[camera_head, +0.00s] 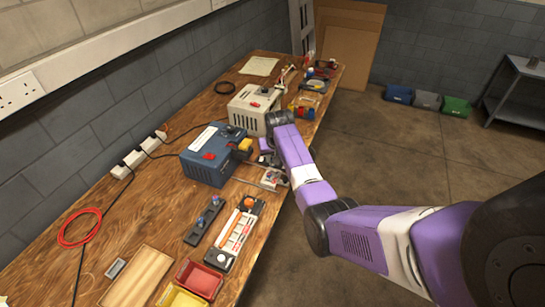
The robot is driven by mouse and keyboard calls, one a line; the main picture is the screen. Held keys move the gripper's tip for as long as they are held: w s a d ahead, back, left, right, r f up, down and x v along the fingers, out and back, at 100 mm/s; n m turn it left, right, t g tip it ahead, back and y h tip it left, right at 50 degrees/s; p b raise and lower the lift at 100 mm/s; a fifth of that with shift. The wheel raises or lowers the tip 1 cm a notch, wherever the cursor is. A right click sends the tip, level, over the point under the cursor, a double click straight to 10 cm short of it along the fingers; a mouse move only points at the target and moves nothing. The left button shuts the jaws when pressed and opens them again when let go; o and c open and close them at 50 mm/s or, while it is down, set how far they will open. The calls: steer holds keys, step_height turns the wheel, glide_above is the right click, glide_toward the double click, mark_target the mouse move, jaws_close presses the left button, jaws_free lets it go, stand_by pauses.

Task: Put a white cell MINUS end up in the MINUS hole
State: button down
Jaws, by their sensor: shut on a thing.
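My gripper (268,158) points down over the workbench, just right of the blue box, at the far end of my purple arm. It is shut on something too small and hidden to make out. No white cell can be told apart in this view. A small pale unit with a red part (271,179) lies just below the gripper in the picture, near the bench's right edge. I cannot make out any hole or plus and minus mark on it.
A blue box (208,160) and a beige box (250,108) stand on the wooden bench (150,215). A white-and-orange unit (236,235), a dark strip with knobs (205,220), a red bin (200,280) and a yellow bin (180,298) lie nearer. A red cable (80,228) lies left.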

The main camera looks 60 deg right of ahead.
mark_target(273, 166)
steer(key=shift+f+b, duration=1.65)
steer(key=shift+f, duration=0.3)
steer(key=shift+f+b, duration=0.4)
steer(key=shift+f, duration=0.3)
steer(key=shift+f, duration=0.2)
steer(key=c, duration=1.2)
jaws_free()
steer(key=shift+a, duration=0.1)
steer(key=shift+r+p, duration=3.35)
steer(key=shift+r, duration=0.2)
